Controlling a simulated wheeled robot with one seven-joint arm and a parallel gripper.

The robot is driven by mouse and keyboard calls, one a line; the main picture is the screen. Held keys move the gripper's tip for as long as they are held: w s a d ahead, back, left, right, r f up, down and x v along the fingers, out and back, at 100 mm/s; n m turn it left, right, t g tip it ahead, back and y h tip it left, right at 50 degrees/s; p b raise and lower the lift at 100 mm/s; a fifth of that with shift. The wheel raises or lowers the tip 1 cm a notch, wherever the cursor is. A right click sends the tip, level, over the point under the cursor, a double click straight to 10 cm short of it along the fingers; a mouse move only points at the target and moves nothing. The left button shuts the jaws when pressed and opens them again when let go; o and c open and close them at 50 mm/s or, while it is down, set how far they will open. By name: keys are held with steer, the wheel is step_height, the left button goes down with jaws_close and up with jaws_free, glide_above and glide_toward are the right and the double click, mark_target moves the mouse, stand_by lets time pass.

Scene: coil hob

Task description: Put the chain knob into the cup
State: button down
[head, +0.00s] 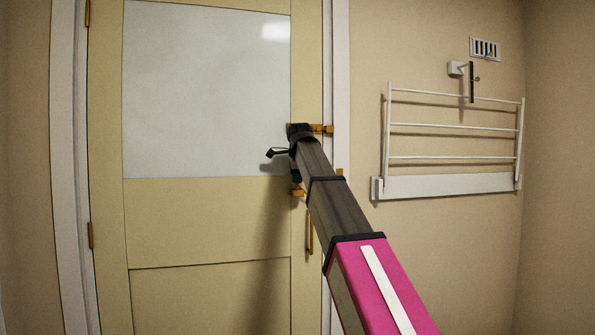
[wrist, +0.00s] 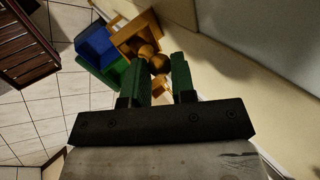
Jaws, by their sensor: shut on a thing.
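My gripper (wrist: 162,62) shows green fingers in the wrist view. They are shut on a round brass piece, the chain knob (wrist: 160,64). A second round brass piece (wrist: 146,51) shows just beyond it. An orange-brass, box-like fitting (wrist: 134,38) lies close beyond the fingertips; I cannot tell whether it is the cup. In the head view my arm reaches to the door's right edge and hides most of the gripper and the knob. Brass fittings show there at the upper edge (head: 324,129) and just below the gripper (head: 298,193).
The cream door (head: 210,225) with a pale panel is shut. A long brass handle (head: 309,232) is below my gripper. A white drying rack (head: 450,187) is on the right wall. Blue (wrist: 92,42) and green (wrist: 106,73) box-like shapes and tiled floor show in the wrist view.

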steer(key=shift+f, duration=0.15)
steer(key=c, duration=0.9)
jaws_free()
steer(key=shift+o, duration=0.2)
steer(key=v, duration=1.1)
steer(key=shift+s, duration=0.1)
